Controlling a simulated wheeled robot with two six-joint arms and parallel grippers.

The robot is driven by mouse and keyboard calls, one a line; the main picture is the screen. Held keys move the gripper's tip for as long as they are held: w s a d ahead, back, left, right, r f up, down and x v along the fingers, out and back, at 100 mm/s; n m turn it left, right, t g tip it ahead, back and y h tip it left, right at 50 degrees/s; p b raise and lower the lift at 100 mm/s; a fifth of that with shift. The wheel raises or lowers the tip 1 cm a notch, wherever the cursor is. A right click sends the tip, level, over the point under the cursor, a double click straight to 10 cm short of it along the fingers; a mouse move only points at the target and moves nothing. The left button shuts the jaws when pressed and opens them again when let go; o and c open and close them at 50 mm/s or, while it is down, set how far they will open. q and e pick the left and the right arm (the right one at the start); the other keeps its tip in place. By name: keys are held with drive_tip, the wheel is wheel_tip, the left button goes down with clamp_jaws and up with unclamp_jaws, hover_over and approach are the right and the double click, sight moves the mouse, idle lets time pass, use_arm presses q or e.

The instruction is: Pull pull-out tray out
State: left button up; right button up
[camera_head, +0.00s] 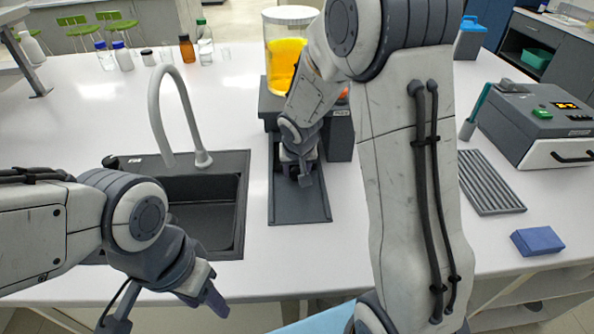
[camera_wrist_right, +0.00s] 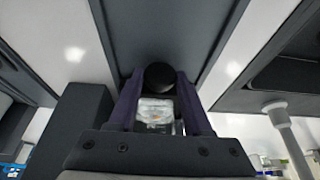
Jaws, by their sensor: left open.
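The membrane rig's dark base (camera_head: 338,135) stands at the centre of the bench in the head view. A dark, flat, rimmed tray piece (camera_head: 300,207) extends from it toward me. My right gripper (camera_head: 303,178) is low over this piece, close in front of the base. In the right wrist view, its fingers (camera_wrist_right: 161,85) flank a round black knob (camera_wrist_right: 160,75) and appear to touch it on both sides. The arm hides part of the base and tray. My left gripper (camera_head: 165,312) is open and empty near the front edge, before the sink.
A sink (camera_head: 205,205) with a tall grey tap (camera_head: 160,115) lies left of the tray. A clear vessel with yellow contents (camera_head: 285,55) tops the rig. To the right are a ribbed grey rack (camera_head: 488,180), a boxy instrument (camera_head: 535,125) and a blue block (camera_head: 537,241).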

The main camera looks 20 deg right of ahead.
clamp_jaws()
idle(1.1)
